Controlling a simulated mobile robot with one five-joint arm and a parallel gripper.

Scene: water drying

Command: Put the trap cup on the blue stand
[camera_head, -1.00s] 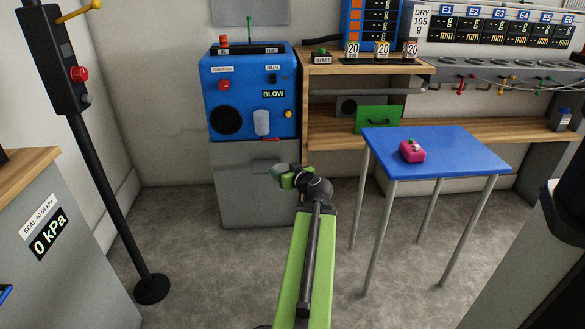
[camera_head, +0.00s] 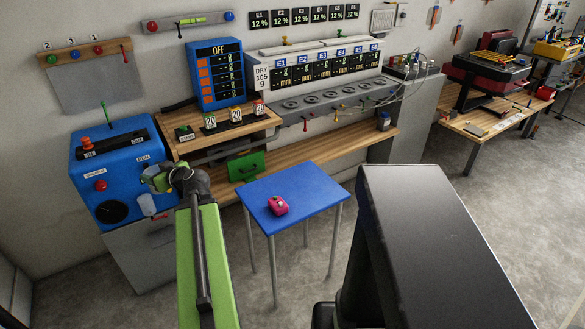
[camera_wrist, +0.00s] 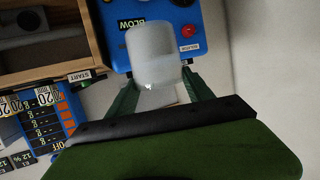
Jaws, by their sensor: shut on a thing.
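The trap cup, a translucent whitish cup, shows in the wrist view (camera_wrist: 153,52) between the green fingers of my gripper (camera_wrist: 160,88). In the head view the trap cup (camera_head: 147,205) shows in front of the blue machine's face, just below my gripper (camera_head: 153,178). My gripper is shut on the cup near one end. I cannot tell whether the cup still touches the machine. The blue stand (camera_head: 310,188) is a blue-topped table with thin grey legs, right of my gripper. A pink object (camera_head: 278,206) lies on its top.
The blue machine (camera_head: 85,160) stands on a grey cabinet at the left. A wooden bench (camera_head: 330,143) runs behind the stand, with a green box (camera_head: 246,166) on it. Most of the stand's top is bare. Open floor (camera_head: 500,200) lies at the right.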

